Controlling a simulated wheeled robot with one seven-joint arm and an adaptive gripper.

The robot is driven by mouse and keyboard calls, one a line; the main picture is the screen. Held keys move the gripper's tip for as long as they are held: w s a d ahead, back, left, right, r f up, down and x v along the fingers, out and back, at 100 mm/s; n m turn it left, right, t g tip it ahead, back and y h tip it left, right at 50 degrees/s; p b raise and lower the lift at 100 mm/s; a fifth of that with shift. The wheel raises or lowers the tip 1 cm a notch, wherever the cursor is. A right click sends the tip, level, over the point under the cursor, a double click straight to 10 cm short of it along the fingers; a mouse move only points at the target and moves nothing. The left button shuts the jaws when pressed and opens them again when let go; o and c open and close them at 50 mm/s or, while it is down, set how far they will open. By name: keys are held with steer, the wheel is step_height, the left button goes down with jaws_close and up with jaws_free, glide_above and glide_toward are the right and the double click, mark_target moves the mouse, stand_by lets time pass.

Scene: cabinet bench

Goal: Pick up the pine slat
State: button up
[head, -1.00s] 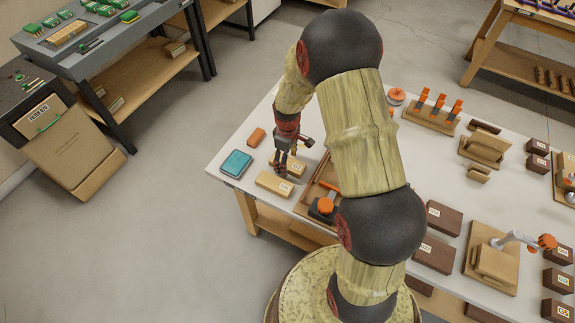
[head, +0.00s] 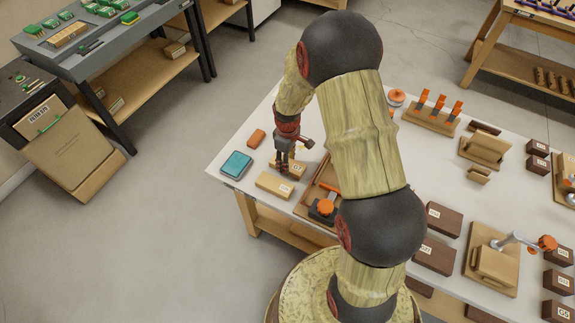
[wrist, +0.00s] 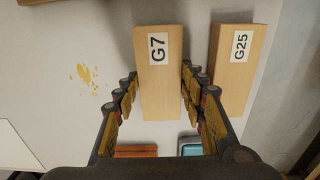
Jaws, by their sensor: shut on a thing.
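A pale pine slat labelled G7 (wrist: 158,95) lies between my fingers in the wrist view, running lengthwise away from me. My gripper (wrist: 160,78) is shut on its long sides. In the head view my gripper (head: 284,170) points down over the near-left part of the white bench, and the G7 slat (head: 298,167) is partly hidden behind the fingers. A second similar slat, labelled G25 (wrist: 232,70), lies just right of it and apart; it also shows in the head view (head: 274,185). I cannot tell whether G7 is clear of the bench top.
A teal box (head: 236,164) and an orange-brown block (head: 256,138) lie left of the gripper. A wooden tray (head: 305,205) with orange-handled things stands close on the right. Dark blocks (head: 444,219) and wooden holders fill the bench farther right.

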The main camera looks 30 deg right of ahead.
steer(key=shift+r, duration=0.1)
steer(key=shift+r+p, duration=0.3)
steer(key=shift+r, duration=0.3)
steer(key=s+a+r+p, duration=0.3)
steer(key=s+r+p, duration=0.1)
steer(key=s+r, duration=0.85)
steer(key=s+d+f+p, duration=0.1)
steer(key=d+f, duration=0.2)
steer(key=d, duration=0.5)
steer(key=s+d+f, duration=0.1)
steer(key=d+f, duration=0.3)
steer(key=d, duration=0.5)
steer(key=shift+w+f+b, duration=0.2)
steer(key=shift+f+b, duration=1.45)
steer(key=shift+f, duration=0.65)
steer(key=shift+f, duration=0.5)
stand_by(0.5)
